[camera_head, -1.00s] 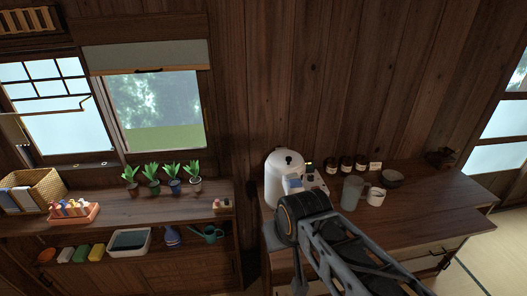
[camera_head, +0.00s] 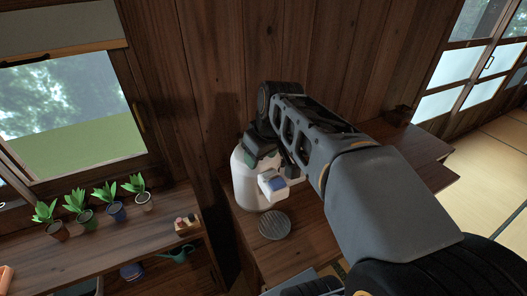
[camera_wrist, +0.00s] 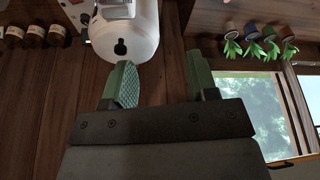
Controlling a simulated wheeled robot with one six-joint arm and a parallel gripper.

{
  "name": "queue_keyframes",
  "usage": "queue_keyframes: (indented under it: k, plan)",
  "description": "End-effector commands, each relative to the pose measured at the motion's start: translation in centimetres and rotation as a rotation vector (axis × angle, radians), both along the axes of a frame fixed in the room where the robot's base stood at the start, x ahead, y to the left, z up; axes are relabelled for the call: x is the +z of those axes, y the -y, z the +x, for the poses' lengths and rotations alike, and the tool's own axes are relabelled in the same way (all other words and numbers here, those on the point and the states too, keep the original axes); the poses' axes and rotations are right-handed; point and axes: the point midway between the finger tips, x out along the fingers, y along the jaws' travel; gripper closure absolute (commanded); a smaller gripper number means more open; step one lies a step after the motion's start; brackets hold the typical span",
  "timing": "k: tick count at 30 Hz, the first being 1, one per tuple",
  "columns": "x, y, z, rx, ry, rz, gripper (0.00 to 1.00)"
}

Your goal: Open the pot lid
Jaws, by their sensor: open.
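The white pot (camera_head: 247,190) stands upright on the wooden counter, with a blue-grey panel on its spout side. In the head view my gripper (camera_head: 262,150) is at the top of the pot and hides most of its lid. In the wrist view the pot (camera_wrist: 137,38) is at the top, cut by the frame edge, with a dark keyhole-shaped mark on its white surface. My gripper (camera_wrist: 162,75) is open there, its two green fingers apart with nothing between them. Whether a finger touches the pot I cannot tell.
A round ribbed grey disc (camera_head: 274,224) lies on the counter (camera_head: 240,235) in front of the pot. Potted plants (camera_head: 100,208) stand on the shelf at left. Dark jars (camera_wrist: 35,35) show in the wrist view. The wooden wall is close behind the pot.

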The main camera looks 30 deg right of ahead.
Motion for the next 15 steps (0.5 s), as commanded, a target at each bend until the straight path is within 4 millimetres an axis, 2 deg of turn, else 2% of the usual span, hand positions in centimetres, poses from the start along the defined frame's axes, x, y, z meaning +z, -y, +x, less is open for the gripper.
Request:
queue_keyframes:
  k: [1, 6, 12, 15]
  plan:
    - [-0.3, 1.4, 1.9, 0.053, -0.011, 0.005, 0.47]
    - [0.6, 5.5, 6.6, 0.267, -0.009, 0.024, 0.47]
    - [0.8, 9.5, 9.5, 0.445, 0.026, 0.037, 0.47]
    - [0.6, 10.4, 10.2, 0.492, 0.039, 0.040, 0.47]
